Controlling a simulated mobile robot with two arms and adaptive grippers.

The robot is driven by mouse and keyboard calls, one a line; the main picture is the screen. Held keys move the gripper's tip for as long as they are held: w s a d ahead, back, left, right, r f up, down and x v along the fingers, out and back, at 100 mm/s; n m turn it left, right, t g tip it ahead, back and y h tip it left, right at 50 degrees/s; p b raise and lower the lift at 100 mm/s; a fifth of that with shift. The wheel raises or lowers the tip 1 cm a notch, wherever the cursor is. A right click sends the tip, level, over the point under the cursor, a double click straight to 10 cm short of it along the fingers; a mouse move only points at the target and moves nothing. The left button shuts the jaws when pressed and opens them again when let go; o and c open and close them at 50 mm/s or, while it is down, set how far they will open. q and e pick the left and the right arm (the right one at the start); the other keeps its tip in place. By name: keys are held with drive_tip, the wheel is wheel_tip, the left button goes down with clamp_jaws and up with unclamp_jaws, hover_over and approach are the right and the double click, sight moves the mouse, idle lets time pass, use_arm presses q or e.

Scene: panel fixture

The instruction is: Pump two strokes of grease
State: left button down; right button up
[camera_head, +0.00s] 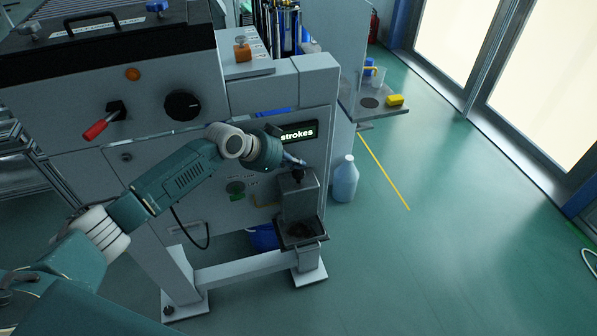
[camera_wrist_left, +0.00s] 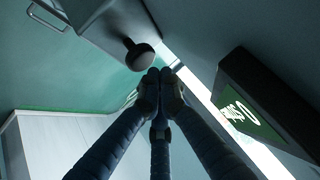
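The grease pump is a grey metal box (camera_head: 298,200) on the front of the machine, with a black round knob (camera_head: 297,174) on top and a dark tray (camera_head: 302,232) below. The knob also shows in the left wrist view (camera_wrist_left: 139,55), on a stem from the box. My left gripper (camera_head: 302,162) is just above the knob. In the left wrist view its dark fingers meet at the tips (camera_wrist_left: 159,74), empty, beside the knob in the picture; contact is not clear. A display (camera_head: 298,133) reads "strokes"; in the wrist view (camera_wrist_left: 250,112) a 0 shows. My right gripper is not in view.
A white-blue jug (camera_head: 345,179) stands on the floor right of the pump. A side shelf (camera_head: 362,108) holds a yellow block (camera_head: 395,100). A red-handled lever (camera_head: 100,126) and a black dial (camera_head: 182,105) sit on the panel.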

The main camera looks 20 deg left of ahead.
sight(298, 172)
use_arm(q)
drive_tip(key=shift+f, duration=0.15)
idle(0.5)
drive_tip(key=shift+f+b, duration=0.3)
drive_tip(key=shift+f+b, duration=1)
drive_tip(key=shift+f, duration=0.35)
idle(1.0)
drive_tip(key=shift+s, duration=0.1)
drive_tip(key=shift+r+p, duration=1.35)
drive_tip(key=shift+r, duration=0.4)
drive_tip(key=shift+r, duration=0.15)
wheel_tip(298, 172, up, 5)
drive_tip(key=p, duration=0.4)
